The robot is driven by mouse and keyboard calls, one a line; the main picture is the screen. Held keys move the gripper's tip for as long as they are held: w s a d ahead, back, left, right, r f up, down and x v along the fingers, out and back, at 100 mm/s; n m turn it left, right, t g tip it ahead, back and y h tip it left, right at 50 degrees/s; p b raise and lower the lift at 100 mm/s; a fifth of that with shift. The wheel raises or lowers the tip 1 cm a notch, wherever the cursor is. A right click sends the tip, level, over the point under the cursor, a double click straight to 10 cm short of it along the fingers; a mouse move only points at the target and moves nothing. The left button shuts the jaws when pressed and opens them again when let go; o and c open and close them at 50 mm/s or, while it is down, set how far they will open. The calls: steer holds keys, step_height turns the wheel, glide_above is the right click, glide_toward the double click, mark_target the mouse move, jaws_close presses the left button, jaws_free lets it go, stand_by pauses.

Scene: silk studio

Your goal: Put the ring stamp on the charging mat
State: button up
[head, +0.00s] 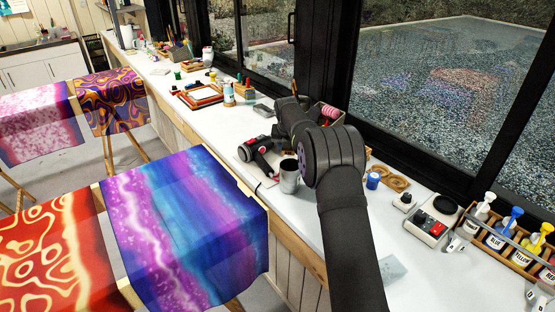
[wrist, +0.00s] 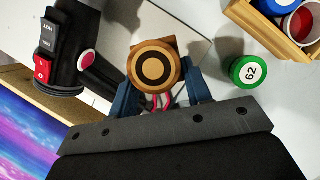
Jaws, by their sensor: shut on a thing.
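The ring stamp (wrist: 154,66) is a round wooden piece with a dark ring on its face, seen in the wrist view. My gripper (wrist: 160,86) is shut on it, with a blue finger on each side. A pale grey flat panel shows behind the stamp in the wrist view; I cannot tell for certain that it is the charging mat. The stamp's height above it is unclear. In the head view my arm hides the stamp and most of the gripper.
A black tool with a red switch (wrist: 45,62) lies left of the stamp. A green pot marked 62 (wrist: 249,72) and a wooden crate (wrist: 262,28) are at the right. In the head view, a grey cup (head: 288,178) stands beside my arm, and ink bottles (head: 497,235) fill a rack at right.

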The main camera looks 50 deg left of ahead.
mark_target(278, 166)
steer(key=s+a+f, duration=0.2)
steer(key=a, duration=0.1)
steer(key=shift+a+f, duration=0.2)
steer(key=shift+f, duration=1.95)
steer(key=shift+f, duration=0.15)
steer(key=o, duration=0.7)
steer(key=v, duration=1.2)
